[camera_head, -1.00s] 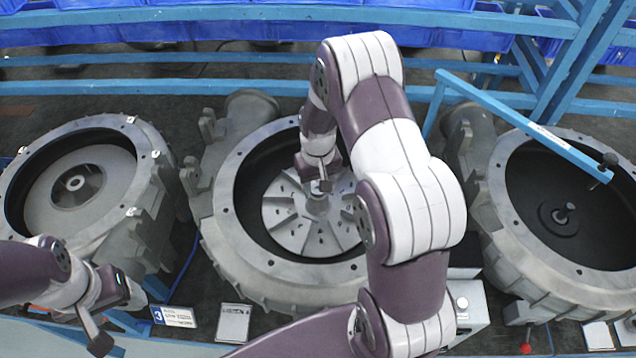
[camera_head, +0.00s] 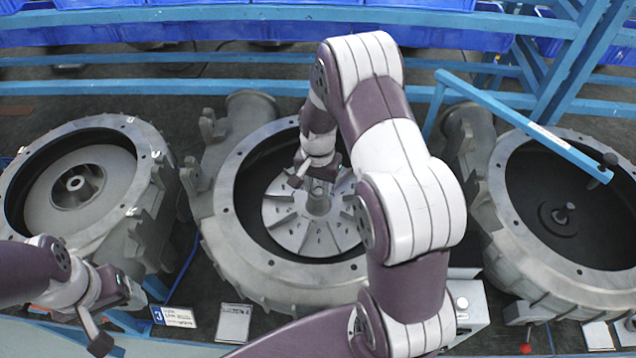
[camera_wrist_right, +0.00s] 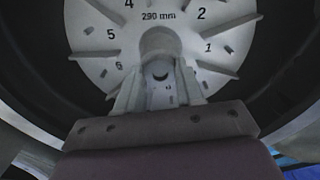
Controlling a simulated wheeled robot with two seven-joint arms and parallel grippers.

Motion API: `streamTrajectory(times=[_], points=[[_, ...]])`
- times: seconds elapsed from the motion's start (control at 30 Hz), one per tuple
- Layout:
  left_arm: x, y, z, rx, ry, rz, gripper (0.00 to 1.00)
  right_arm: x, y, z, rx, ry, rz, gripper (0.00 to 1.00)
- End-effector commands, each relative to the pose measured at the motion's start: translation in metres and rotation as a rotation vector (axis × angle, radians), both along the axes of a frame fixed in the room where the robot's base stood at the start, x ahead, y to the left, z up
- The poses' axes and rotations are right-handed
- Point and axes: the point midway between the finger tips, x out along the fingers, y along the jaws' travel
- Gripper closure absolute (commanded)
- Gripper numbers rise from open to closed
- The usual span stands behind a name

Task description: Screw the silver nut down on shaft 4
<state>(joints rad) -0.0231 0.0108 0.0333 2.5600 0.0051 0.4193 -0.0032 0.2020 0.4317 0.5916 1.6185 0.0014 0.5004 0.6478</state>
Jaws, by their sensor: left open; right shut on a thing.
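My right gripper (camera_head: 314,180) is over the hub of the grey impeller (camera_head: 285,222) in the middle housing. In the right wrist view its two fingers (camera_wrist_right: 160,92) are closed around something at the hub. The silver nut cannot be made out clearly; the fingers and hub (camera_head: 318,203) hide most of that spot. The shaft under it is hidden too. The wrist view shows numbers and "290 mm" on the impeller face (camera_wrist_right: 190,50). My left gripper (camera_head: 115,318) is open and empty at the lower left, apart from the housings.
The left housing (camera_head: 150,200) holds a disc with a raised hub. The right housing (camera_head: 530,275) has a bare shaft (camera_head: 563,212) and a blue bar (camera_head: 525,125) across its rim. A sign with "3" (camera_head: 175,317) stands in front. Blue rails (camera_head: 200,88) run behind.

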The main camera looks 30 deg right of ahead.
Motion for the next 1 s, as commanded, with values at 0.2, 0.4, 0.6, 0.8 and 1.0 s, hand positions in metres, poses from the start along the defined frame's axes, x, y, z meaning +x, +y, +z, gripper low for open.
streamTrajectory(times=[0.2,0.4,0.6,0.8,1.0], points=[[0.0,0.0,-0.0001,0.0,0.0,0.0,0.28,-0.0001,-0.0001,-0.0005,0.0,0.0,-0.64,1.0],[0.0,0.0,-0.0001,0.0,0.0,0.0,0.28,-0.0002,-0.0001,-0.0007,0.0,0.0,-1.119,1.0],[0.0,0.0,-0.0001,0.0,0.0,0.0,0.28,-0.0002,-0.0001,-0.0008,-0.001,0.001,-1.203,1.0],[0.0,0.0,-0.0001,0.0,0.0,0.0,0.28,-0.0003,0.0,-0.0008,-0.001,0.001,-1.199,0.52],[0.0,0.0,-0.0001,0.0,0.0,0.0,0.28,-0.0001,0.0,-0.0006,0.0,0.0,-1.198,0.52]])
